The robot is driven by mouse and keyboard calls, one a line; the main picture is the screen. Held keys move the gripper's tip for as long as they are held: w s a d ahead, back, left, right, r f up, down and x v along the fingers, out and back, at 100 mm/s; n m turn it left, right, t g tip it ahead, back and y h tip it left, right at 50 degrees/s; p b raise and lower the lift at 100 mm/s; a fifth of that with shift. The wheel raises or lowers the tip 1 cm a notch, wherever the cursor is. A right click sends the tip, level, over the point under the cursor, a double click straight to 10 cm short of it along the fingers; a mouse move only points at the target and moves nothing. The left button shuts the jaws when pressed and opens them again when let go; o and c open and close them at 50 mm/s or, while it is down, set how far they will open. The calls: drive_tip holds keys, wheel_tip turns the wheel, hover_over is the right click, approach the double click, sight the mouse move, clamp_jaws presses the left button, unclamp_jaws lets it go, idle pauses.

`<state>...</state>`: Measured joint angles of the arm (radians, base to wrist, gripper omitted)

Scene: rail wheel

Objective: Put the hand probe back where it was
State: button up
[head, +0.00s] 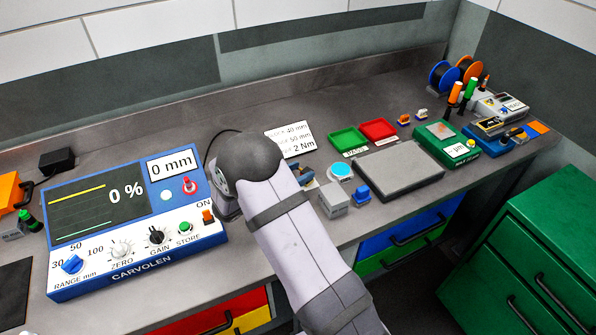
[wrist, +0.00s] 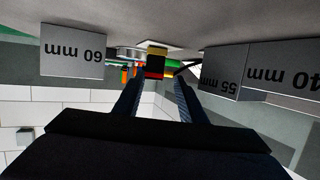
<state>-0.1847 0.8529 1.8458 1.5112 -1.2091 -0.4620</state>
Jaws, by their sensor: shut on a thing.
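My gripper (wrist: 156,76) shows in the wrist view with its two dark fingers slightly apart. A small block-like thing with yellow, black and red parts (wrist: 156,59) sits between the fingertips. I take it for the hand probe, though little of it shows. The gripper is shut on it. In the head view my own arm hides the gripper and whatever it holds. The blue instrument (head: 128,225) with its screen and knobs stands at the left. A dark cable rises behind my arm. The place where the probe belongs cannot be told from these views.
Grey blocks marked 60 mm (wrist: 72,51), 55 mm (wrist: 219,76) and 40 mm (wrist: 285,66) stand close to the fingers on both sides. A grey plate (head: 400,168), a green tray (head: 348,139) and a red tray (head: 379,129) lie right of my arm.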

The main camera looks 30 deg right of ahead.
drive_tip(key=shift+f, duration=0.15)
drive_tip(key=o, duration=0.9)
drive_tip(key=shift+r, duration=0.25)
drive_tip(key=shift+a, duration=0.35)
drive_tip(key=b+v, duration=0.3)
drive_tip(key=v, duration=0.8)
drive_tip(key=shift+s+a+r+b, duration=0.1)
drive_tip(key=shift+b, duration=0.2)
